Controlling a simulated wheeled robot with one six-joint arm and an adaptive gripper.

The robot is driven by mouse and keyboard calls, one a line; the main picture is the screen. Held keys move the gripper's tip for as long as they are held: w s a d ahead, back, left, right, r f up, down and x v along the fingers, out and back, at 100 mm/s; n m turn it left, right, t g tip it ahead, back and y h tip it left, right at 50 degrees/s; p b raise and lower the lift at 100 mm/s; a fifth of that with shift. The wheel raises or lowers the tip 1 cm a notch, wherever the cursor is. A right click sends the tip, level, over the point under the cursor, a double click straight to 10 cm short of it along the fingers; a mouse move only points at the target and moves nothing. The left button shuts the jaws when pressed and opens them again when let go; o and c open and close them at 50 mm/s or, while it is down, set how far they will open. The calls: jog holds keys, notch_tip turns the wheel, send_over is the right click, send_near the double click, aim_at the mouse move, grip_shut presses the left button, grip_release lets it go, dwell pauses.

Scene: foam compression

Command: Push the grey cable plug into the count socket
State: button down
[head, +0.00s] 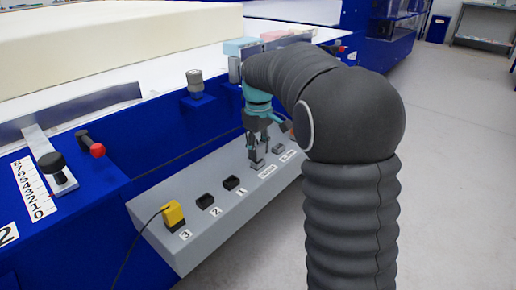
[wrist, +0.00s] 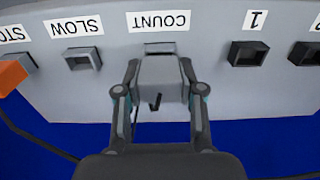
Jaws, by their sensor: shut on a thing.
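The grey cable plug (wrist: 158,78) is between the two fingers of my gripper (wrist: 160,70), which is shut on it. A short dark cable stub shows on the plug's near side. The plug is lined up with the count socket (wrist: 160,47), under the COUNT label. It covers most of that socket; only the far rim shows. I cannot tell how deep the plug sits. In the head view my gripper (head: 257,154) points down at the sloping grey panel, and the plug is small and partly hidden by the fingers.
The slow socket (wrist: 80,61) is empty on the left; an orange plug (wrist: 12,75) is by the STOP label. Empty sockets 1 (wrist: 247,55) and 2 (wrist: 305,54) are on the right. A yellow plug (head: 173,215) with a black cable is at socket 3.

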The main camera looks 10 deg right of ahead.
aim_at(258, 145)
jog(key=shift+f+b, duration=0.3)
jog(key=shift+f, duration=0.3)
jog(key=c, duration=0.6)
grip_release()
jog(key=shift+r, duration=0.1)
jog(key=shift+r+p, duration=2.9)
jog(key=shift+p, duration=0.05)
